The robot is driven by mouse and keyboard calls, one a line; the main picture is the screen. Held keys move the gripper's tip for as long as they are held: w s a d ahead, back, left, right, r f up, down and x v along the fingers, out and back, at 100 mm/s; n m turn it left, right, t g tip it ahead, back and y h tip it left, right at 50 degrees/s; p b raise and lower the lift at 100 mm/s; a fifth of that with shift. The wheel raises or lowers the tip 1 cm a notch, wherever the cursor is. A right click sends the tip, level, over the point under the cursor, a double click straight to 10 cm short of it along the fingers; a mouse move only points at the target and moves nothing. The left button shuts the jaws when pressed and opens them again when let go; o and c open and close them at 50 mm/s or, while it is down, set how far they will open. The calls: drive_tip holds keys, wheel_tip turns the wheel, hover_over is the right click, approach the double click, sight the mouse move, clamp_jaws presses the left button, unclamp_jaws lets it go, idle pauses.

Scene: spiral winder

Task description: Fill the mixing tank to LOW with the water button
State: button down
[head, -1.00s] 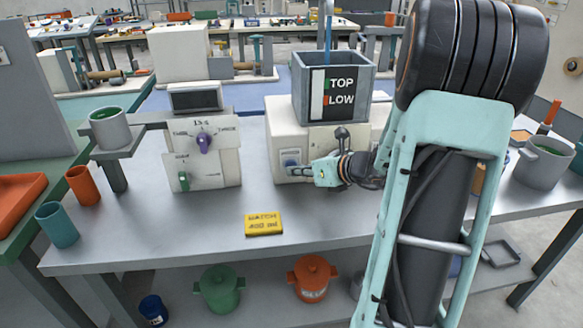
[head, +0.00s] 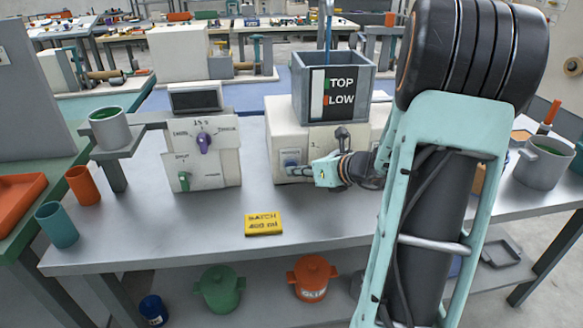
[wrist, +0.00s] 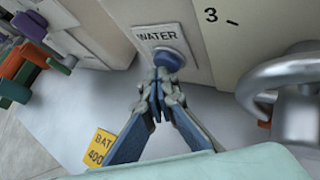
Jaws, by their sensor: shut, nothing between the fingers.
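The mixing tank (head: 353,101) is an open grey box on top of a cream machine body (head: 276,128). Its front has a black panel with TOP and LOW marks beside a pale gauge strip (head: 317,95). I cannot make out a water level. The blue water button (head: 290,161) sits on the machine's front; in the wrist view the button (wrist: 169,61) is under a WATER label. My gripper (head: 309,170) is shut and empty in front of it. In the wrist view my gripper's tips (wrist: 160,78) overlap the button's lower edge; I cannot tell whether they touch.
A lever valve (head: 342,137) is right of the button, its metal handle (wrist: 290,95) close beside my gripper. A yellow batch sign (head: 264,223) lies on the table. A dial unit (head: 205,153) stands left, a grey pot (head: 545,165) right. The table front is mostly clear.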

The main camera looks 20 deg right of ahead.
drive_tip(key=shift+s+a, duration=0.2)
drive_tip(key=shift+s, duration=0.6)
drive_tip(key=shift+s+a, duration=0.25)
drive_tip(key=shift+s, duration=0.55)
drive_tip(key=shift+s+a, duration=0.2)
drive_tip(key=shift+s, duration=0.65)
drive_tip(key=shift+s+a, duration=0.25)
drive_tip(key=shift+s, duration=0.55)
drive_tip(key=shift+s+a+r+p, duration=0.1)
drive_tip(key=shift+s+a+p, duration=0.1)
drive_tip(key=shift+s+p, duration=0.4)
drive_tip(key=shift+s+a+r+p, duration=0.1)
drive_tip(key=shift+s+a+p, duration=0.05)
drive_tip(key=shift+s+p, duration=0.4)
drive_tip(key=shift+s+a+f+p, duration=0.15)
drive_tip(key=shift+s+a+p, duration=0.05)
drive_tip(key=shift+s+p, duration=0.4)
drive_tip(key=shift+w+d, duration=0.4)
drive_tip(key=shift+w, duration=1)
drive_tip(key=shift+w+d, duration=0.45)
drive_tip(key=shift+w, duration=0.95)
drive_tip(key=shift+w+d, duration=0.4)
drive_tip(key=shift+w, duration=1)
